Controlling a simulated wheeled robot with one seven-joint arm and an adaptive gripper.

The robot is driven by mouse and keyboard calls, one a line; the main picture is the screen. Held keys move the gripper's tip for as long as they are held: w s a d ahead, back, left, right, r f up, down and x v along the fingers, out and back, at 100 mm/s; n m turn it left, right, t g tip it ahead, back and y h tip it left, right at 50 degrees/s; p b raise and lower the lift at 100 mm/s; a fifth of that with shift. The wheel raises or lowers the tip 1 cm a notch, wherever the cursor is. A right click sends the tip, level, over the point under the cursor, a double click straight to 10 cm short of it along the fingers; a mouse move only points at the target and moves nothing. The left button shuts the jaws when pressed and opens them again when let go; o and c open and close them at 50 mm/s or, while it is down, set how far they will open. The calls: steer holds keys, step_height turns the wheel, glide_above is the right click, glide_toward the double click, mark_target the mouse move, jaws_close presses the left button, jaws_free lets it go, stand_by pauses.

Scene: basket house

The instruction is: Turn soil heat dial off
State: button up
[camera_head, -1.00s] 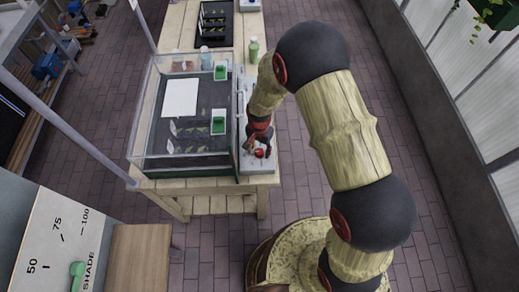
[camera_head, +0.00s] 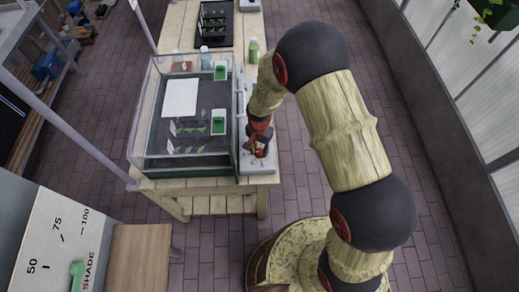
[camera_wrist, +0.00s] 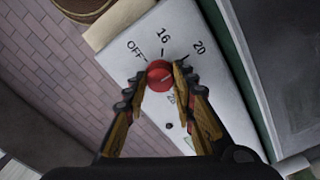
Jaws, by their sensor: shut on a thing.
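The red soil heat dial (camera_wrist: 160,75) sits on a pale panel (camera_wrist: 200,20) marked OFF, 16, 20 and a partly hidden number. My gripper (camera_wrist: 160,82) has its two fingers on opposite sides of the dial, shut on it. Which mark the dial points at is not clear. In the head view, the gripper (camera_head: 258,146) is at the front end of the narrow pale panel (camera_head: 258,167), beside the glass-walled bed, and largely covers the dial.
The clear-walled planting bed (camera_head: 150,160) stands directly left of the panel on a wooden table (camera_head: 205,190). A green bottle (camera_head: 253,50) stands behind the panel. A shade control board (camera_head: 45,235) is at the lower left.

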steer(key=shift+n, duration=0.3)
steer(key=n, duration=0.4)
steer(key=shift+b, duration=0.35)
steer(key=n, duration=1)
steer(key=shift+w+b, duration=0.1)
steer(key=shift+b, duration=0.3)
steer(key=n, duration=0.5)
steer(key=shift+n, duration=0.3)
steer(key=o, duration=1.2)
steer(key=shift+c, duration=0.2)
steer(key=shift+r, duration=0.1)
